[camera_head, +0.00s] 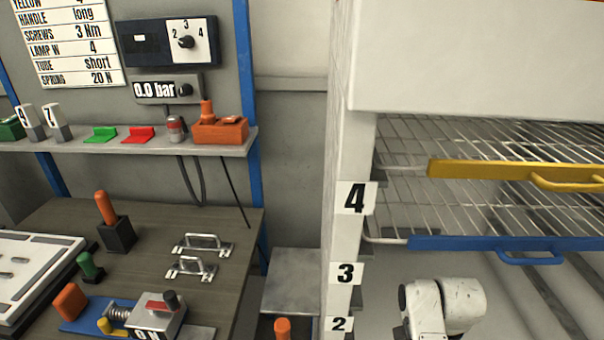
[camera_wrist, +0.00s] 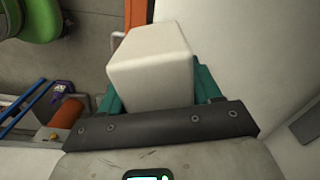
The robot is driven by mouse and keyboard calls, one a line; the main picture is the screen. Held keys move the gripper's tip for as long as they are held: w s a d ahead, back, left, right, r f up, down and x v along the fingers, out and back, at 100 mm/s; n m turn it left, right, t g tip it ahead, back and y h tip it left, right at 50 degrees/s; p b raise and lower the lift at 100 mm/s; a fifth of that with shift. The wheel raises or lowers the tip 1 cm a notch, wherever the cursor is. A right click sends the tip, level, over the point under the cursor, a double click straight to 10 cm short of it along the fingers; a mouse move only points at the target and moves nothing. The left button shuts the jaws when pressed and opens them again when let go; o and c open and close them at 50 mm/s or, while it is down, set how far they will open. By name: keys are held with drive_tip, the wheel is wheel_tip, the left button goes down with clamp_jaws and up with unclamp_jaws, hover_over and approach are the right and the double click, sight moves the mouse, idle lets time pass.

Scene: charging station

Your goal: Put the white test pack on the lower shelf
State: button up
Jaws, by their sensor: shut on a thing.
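A white block with rounded edges, the white test pack (camera_wrist: 150,70), fills the middle of the wrist view. My gripper (camera_wrist: 158,90) is shut on it, with teal fingers at its left and right sides. The gripper and pack do not show in the head view. There, a wire shelf with a yellow front bar (camera_head: 500,172) is at the right. A lower wire shelf with a blue front bar (camera_head: 470,243) sits under it. Both bars have handles. No object is seen on the visible part of either shelf.
A workbench (camera_head: 230,225) with tools and fixtures stands left. A narrow ledge (camera_head: 130,146) with small parts is above it. The wrist view shows a green object (camera_wrist: 35,18).

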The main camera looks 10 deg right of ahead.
drive_tip(key=s+a+f+n, duration=0.1)
drive_tip(key=a+n, duration=0.5)
drive_tip(key=n, duration=0.2)
drive_tip(key=s+a+f+n, duration=0.1)
drive_tip(key=a+f+n, duration=0.1)
drive_tip(key=a+n, duration=0.4)
drive_tip(key=shift+s+a+n, duration=0.3)
drive_tip(key=shift+s+n, duration=0.05)
drive_tip(key=shift+n, duration=0.85)
drive_tip(key=shift+s+a+f, duration=0.1)
drive_tip(key=shift+f, duration=0.05)
